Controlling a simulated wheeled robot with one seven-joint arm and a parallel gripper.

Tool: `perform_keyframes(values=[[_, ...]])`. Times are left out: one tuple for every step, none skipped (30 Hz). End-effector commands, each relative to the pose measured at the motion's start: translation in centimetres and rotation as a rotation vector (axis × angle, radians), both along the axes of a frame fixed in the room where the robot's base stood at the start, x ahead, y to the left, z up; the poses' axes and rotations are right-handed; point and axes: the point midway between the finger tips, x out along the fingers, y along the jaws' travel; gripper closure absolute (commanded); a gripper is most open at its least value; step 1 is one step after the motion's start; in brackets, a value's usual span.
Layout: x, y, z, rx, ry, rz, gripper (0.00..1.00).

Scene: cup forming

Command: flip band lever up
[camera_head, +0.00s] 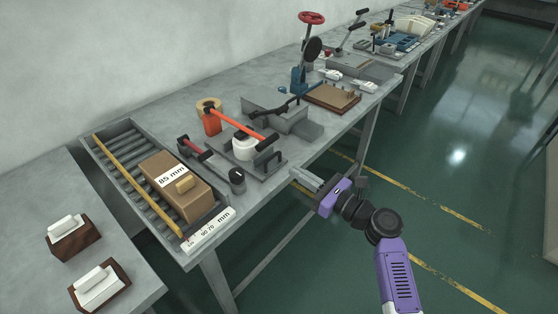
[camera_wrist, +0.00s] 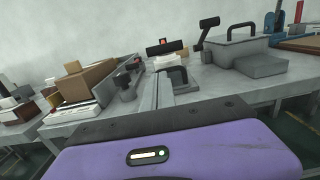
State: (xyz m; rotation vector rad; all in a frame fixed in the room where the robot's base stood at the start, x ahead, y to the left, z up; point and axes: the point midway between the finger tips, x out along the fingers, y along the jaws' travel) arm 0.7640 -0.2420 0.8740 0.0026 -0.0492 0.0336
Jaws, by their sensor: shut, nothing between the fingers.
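A forming station on the bench has a grey base plate (camera_head: 262,166) with a white round part (camera_head: 244,147) on it. A long orange lever (camera_head: 238,124) with black ends slants low over the white part. A second, dark lever (camera_head: 212,158) with a red section lies low to its left, near a black round knob (camera_head: 237,177). I cannot tell which is the band lever. My gripper (camera_head: 300,176) is shut and empty, off the bench's front edge, right of the station and touching neither lever. In the wrist view its narrow fingers (camera_wrist: 165,90) point toward the station.
A roller tray (camera_head: 111,165) holding a brown box (camera_head: 174,184) stands left of the station. A grey bent-metal block (camera_head: 285,120) and a blue press (camera_head: 300,78) with a red wheel are to the right. Open green floor lies in front of the bench.

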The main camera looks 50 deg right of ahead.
Motion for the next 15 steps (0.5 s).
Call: perform_keyframes(values=[[0.4, 0.0, 0.1, -0.001, -0.001, 0.002, 1.0], [0.7, 0.1, 0.1, -0.001, -0.001, 0.002, 1.0], [1.2, 0.1, 0.1, -0.001, -0.001, 0.003, 1.0], [1.6, 0.1, 0.2, -0.001, -0.001, 0.003, 1.0], [2.1, 0.1, 0.2, -0.001, -0.001, 0.003, 1.0], [2.8, 0.2, 0.3, -0.002, -0.002, 0.003, 1.0], [3.3, 0.2, 0.3, -0.001, -0.001, 0.004, 1.0], [3.9, 0.2, 0.3, -0.001, -0.001, 0.004, 1.0], [4.6, 0.2, 0.3, -0.002, -0.001, 0.003, 1.0], [5.2, 0.3, 0.3, -0.002, 0.0, 0.004, 1.0], [5.7, 0.3, 0.4, -0.002, -0.001, 0.004, 1.0], [6.4, 0.3, 0.4, -0.002, -0.001, 0.002, 1.0], [6.8, 0.3, 0.4, -0.001, 0.0, 0.002, 1.0], [7.2, 0.3, 0.4, -0.002, -0.001, 0.002, 1.0], [7.8, 0.3, 0.5, -0.002, -0.001, 0.002, 1.0]])
